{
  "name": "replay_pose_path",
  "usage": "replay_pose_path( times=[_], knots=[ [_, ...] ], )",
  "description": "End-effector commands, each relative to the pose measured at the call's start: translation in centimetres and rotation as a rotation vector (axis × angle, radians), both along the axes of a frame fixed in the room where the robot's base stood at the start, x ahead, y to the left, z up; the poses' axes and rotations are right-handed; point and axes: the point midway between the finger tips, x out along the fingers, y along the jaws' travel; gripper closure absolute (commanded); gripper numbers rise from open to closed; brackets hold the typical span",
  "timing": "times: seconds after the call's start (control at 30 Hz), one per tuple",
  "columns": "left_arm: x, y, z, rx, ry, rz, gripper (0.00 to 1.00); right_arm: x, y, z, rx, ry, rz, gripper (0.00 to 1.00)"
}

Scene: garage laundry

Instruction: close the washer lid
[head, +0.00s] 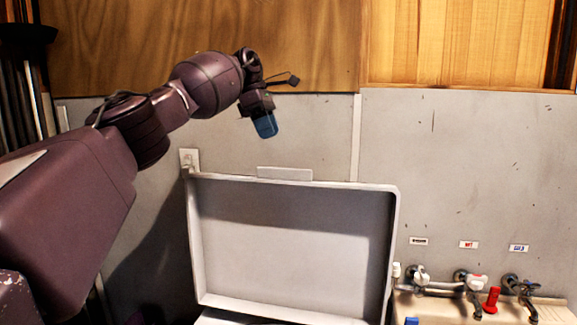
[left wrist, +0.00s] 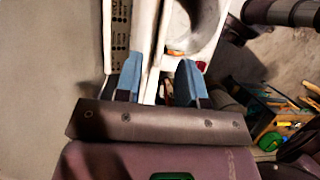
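The washer lid (head: 290,245) stands open and upright in the head view, a white panel with a raised rim, its inner side facing me. My left gripper (head: 265,126) is above the lid's top edge, with its blue fingers pointing down and apart from the lid. In the left wrist view the two blue fingers of my left gripper (left wrist: 159,82) are spread with nothing held. The lid (left wrist: 147,45) shows there as a narrow white strip, seen nearly edge-on beyond the fingers. The round washer opening (left wrist: 198,28) lies to its right. My right gripper is in neither view.
A grey wall (head: 470,160) stands behind the lid, with a white outlet (head: 189,159) near its upper left corner. A sink (head: 450,308) with taps is to the right. A crate of tools (left wrist: 280,125) stands on the floor in the left wrist view.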

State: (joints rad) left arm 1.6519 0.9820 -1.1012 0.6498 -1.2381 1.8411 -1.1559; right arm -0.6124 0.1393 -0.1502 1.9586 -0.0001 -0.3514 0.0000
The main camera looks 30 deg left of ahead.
Motion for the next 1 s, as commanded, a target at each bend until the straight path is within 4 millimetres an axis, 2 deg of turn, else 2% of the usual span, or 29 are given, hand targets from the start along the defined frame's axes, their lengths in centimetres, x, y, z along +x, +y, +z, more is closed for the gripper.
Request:
replay_pose_path(
  times=[0.27,0.6,0.8,1.0],
  knots=[
    [0.1,-1.3,-3.6,0.001,0.002,-0.001,0.64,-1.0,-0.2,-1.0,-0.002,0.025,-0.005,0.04],
    [0.5,-3.3,-8.2,0.000,0.000,0.000,0.64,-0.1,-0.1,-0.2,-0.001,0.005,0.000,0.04],
    [0.5,-3.8,-9.4,-0.001,-0.001,0.001,0.64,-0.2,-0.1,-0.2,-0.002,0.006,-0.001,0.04],
    [0.5,-3.9,-9.5,-0.001,-0.002,0.002,0.64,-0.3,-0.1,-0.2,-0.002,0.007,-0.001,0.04]
  ],
)
